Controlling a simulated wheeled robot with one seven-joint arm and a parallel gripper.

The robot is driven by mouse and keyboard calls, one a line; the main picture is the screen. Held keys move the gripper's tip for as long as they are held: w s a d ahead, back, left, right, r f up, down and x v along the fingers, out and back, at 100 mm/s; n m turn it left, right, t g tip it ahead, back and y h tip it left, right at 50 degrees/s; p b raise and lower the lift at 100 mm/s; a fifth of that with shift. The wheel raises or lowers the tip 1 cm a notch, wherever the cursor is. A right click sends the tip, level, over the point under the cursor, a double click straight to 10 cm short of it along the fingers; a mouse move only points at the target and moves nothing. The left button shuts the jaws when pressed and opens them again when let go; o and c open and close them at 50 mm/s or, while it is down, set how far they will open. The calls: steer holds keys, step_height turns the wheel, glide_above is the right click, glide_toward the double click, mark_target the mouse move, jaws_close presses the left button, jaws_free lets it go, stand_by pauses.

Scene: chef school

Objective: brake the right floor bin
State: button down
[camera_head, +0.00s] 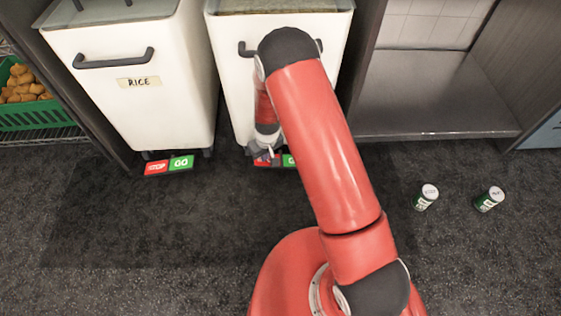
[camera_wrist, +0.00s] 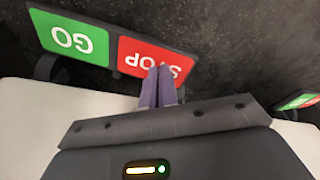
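The right floor bin (camera_head: 233,88) is white with a dark handle and stands under the counter, partly hidden behind my arm. At its foot is a pedal with a red STOP half (camera_head: 260,161) and a green GO half (camera_head: 288,160). In the wrist view the pedal appears upside down, with STOP (camera_wrist: 135,52) right of GO (camera_wrist: 72,40). My gripper (camera_head: 267,153) is low at the bin's foot. In the wrist view its two purple fingers (camera_wrist: 158,72) are together and empty, their tips over the STOP half's bin-side edge. I cannot tell whether they touch it.
The left bin (camera_head: 130,95), labelled RICE, stands beside it with its own STOP and GO pedal (camera_head: 168,165). Two small cans (camera_head: 425,198) (camera_head: 489,199) are on the floor at right. A green crate (camera_head: 40,116) is at far left. The front floor is otherwise clear.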

steer(key=shift+f+b, duration=0.3)
steer(key=shift+f, duration=0.35)
steer(key=shift+r, duration=0.1)
steer(key=shift+r+p, duration=2.1)
steer(key=shift+r, duration=1.4)
steer(key=shift+s+f, duration=0.1)
